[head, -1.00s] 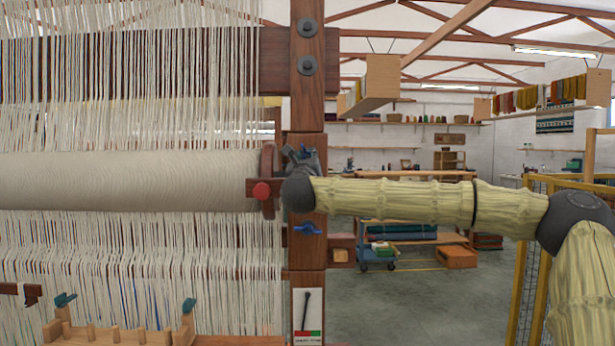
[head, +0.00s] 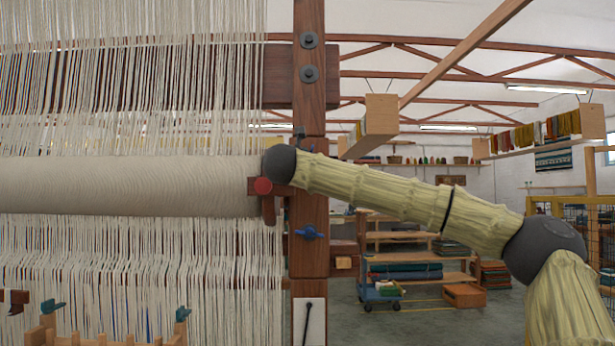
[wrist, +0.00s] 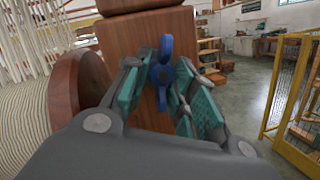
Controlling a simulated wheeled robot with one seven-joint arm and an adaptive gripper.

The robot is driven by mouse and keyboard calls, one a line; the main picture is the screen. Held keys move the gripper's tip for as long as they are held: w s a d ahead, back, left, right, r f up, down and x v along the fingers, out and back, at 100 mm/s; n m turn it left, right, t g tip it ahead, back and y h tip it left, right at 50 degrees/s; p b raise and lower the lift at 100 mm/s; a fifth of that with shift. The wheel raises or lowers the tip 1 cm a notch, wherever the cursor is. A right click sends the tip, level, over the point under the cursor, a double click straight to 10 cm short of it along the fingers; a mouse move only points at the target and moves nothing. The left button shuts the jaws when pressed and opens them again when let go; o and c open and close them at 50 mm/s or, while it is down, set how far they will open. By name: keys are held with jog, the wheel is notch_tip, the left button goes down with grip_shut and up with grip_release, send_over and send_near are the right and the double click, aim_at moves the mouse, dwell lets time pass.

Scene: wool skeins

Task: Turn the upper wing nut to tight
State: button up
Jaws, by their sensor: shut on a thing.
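The upper wing nut (wrist: 161,74) is blue and sits on the face of the loom's wooden post (wrist: 180,20). In the wrist view it stands roughly upright in line with the post. My gripper (wrist: 164,64) has its teal-padded fingers on both sides of it, shut on it. In the head view my dark wrist joint and arm hide the upper nut and most of the gripper. The lower wing nut (head: 309,233), also blue, shows on the post below my arm, with its wings near level.
Warp threads (head: 130,80) hang above and below. A blue trolley (head: 380,293) stands behind. Floor at right is open before a yellow fence (wrist: 284,95).

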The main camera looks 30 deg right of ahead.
jog(key=m+g+b, duration=0.1)
jog(key=m+b, duration=0.2)
jog(key=b, duration=0.1)
jog(key=shift+f+m, duration=0.1)
jog(key=shift+m, duration=0.2)
jog(key=shift+o, duration=0.7)
jog(key=shift+s+d+r+m+g+b, duration=0.1)
jog(key=shift+r+m+g+b, duration=0.1)
jog(key=shift+m+b, duration=0.45)
jog(key=shift+d+r+m+g+b, duration=0.1)
jog(key=shift+m+g+b, duration=0.1)
jog(key=shift+m+b, duration=0.45)
jog(key=shift+o, duration=0.2)
jog(key=shift+a+y, duration=0.1)
jog(key=shift+y, duration=0.2)
jog(key=shift+r, duration=0.1)
jog(key=o, duration=0.9)
jog(key=shift+a, duration=0.15)
jog(key=v, duration=1.1)
jog(key=shift+s+a, duration=0.2)
jog(key=shift+a, duration=0.2)
